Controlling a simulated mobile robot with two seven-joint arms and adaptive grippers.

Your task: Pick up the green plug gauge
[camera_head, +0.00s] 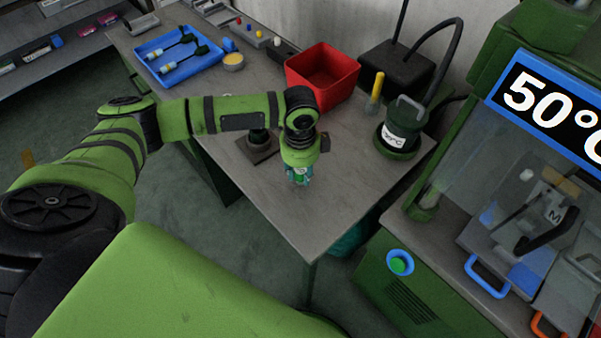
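My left arm reaches in from the left over the grey workbench (318,222). My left gripper (298,178) points down just above the bench top, near its front edge. Small green-teal and whitish parts show at its fingertips. I cannot tell whether they belong to the fingers or to a green plug gauge, nor whether the fingers are open or shut. A dark square block (262,154) with a dark, greenish upright piece (257,136) stands behind the gripper to the left, partly covered by my forearm. No plug gauge shows clearly elsewhere. My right gripper is not in view.
A green machine with a "50°C" display (545,100) stands right. The front bench corner is clear.

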